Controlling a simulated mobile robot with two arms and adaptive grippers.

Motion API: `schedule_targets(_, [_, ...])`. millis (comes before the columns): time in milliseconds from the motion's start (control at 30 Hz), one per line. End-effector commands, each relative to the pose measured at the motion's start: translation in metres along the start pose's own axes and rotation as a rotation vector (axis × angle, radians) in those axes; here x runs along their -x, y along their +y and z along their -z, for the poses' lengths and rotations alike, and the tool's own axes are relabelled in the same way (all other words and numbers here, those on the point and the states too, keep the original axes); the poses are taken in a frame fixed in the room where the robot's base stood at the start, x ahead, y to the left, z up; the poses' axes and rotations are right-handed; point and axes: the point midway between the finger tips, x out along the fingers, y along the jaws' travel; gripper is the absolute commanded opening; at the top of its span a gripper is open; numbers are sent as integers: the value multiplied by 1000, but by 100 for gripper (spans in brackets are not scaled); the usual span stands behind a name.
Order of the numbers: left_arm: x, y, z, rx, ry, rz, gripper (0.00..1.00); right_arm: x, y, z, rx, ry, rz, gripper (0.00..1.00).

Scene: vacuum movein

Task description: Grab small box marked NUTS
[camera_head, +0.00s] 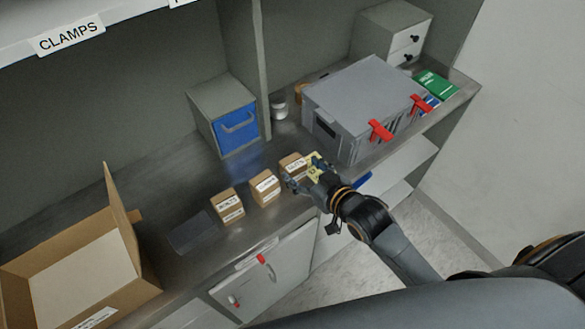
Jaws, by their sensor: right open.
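Three small brown boxes with white labels stand in a row on the metal counter. The rightmost small box (291,161) is partly hidden by my right gripper (300,182); its label seems to read NUTS, but it is small. The middle box (264,187) and the left box (227,204) stand apart from it, their labels hard to read. My right gripper is open at the front side of the rightmost box, and I cannot tell whether it touches it. My left gripper is not in view.
A grey case (350,95) with red latches stands behind and right of my right gripper. An open cardboard box (70,265) is at the left. A grey bin with a blue front (236,128) stands at the back. A dark flat piece (192,232) lies on the counter.

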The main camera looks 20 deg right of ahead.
Motion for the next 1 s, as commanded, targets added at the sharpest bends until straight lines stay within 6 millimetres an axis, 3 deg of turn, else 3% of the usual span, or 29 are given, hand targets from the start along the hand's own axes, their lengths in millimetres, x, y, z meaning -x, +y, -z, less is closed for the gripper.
schedule_targets(400, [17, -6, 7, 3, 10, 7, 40, -48, 1, 2, 1, 1, -1, 70])
schedule_targets(667, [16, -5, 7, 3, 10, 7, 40, -52, 0, 0, 1, 0, 0, 70])
schedule_targets(767, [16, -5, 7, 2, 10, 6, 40, -52, 0, 0, 1, 0, -1, 56])
schedule_targets(933, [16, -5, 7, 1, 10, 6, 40, -52, 1, 0, 1, 0, -1, 21])
schedule_targets(1000, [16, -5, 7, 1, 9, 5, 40, -52, 1, 1, 1, 2, -1, 18])
